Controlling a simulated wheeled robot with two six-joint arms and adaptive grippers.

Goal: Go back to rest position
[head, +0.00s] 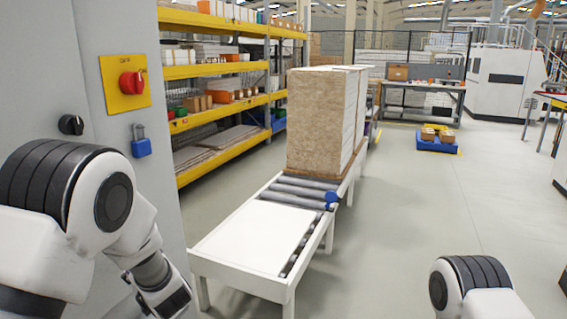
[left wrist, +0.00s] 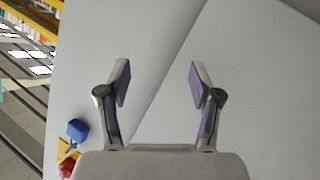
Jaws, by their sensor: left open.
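My left arm comes in from the left in the head view, bent down in front of a grey cabinet (head: 115,35). Its fingers do not show there. In the left wrist view my left gripper (left wrist: 158,82) is open and empty, its two purple-padded fingers wide apart before a plain grey surface. My right gripper is out of sight; only a part of my right arm shows at the lower right of the head view.
The cabinet carries a red rotary switch (head: 132,83) on a yellow plate, a black knob (head: 71,125) and a blue padlock (head: 141,141). A roller conveyor (head: 250,235) bears tall board stacks (head: 315,120). Yellow shelving (head: 215,72) stands behind.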

